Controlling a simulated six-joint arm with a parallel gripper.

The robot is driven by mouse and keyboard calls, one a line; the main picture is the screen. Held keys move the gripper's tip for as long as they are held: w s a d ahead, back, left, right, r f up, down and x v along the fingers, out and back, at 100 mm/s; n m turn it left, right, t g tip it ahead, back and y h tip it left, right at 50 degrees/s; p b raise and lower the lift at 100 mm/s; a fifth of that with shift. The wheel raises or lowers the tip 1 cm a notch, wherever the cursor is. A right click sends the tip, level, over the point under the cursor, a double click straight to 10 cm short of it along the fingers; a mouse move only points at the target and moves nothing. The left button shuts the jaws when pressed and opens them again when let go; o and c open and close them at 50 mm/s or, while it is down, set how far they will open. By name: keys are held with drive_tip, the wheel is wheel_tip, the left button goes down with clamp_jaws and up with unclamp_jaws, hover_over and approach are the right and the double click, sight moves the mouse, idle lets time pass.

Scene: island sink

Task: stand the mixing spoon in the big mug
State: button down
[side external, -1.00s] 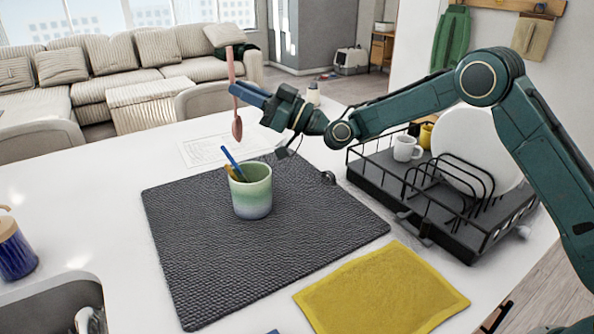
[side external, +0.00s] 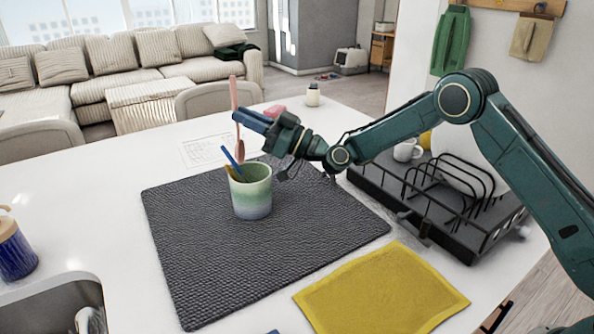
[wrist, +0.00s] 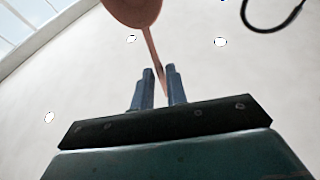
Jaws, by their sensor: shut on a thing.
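The mixing spoon (side external: 234,95) is pinkish-brown and held upright, bowl end down, in my gripper (side external: 246,118). The spoon also shows between the blue fingers in the wrist view (wrist: 153,50), where my gripper (wrist: 160,85) is shut on its handle. The big mug (side external: 251,196) is pale green fading to blue and stands on the dark mat. A blue-handled utensil (side external: 231,160) and a yellowish one lean in it. The spoon is just behind the mug's rim in the picture; its lower end is partly hidden, and I cannot tell if it is over the opening.
The dark textured mat (side external: 200,255) lies under the mug. A black dish rack (side external: 430,205) with a white mug (side external: 407,150) and a plate stands to the right. A yellow cloth (side external: 382,292) lies in front. A small bottle (side external: 313,95) stands behind my gripper.

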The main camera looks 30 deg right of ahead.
sight(241, 143)
drive_tip(key=shift+f, duration=3.6)
drive_tip(key=c, duration=1.3)
unclamp_jaws()
drive_tip(key=shift+r, duration=0.1)
wheel_tip(241, 143, up, 20)
drive_tip(key=shift+f, duration=0.1)
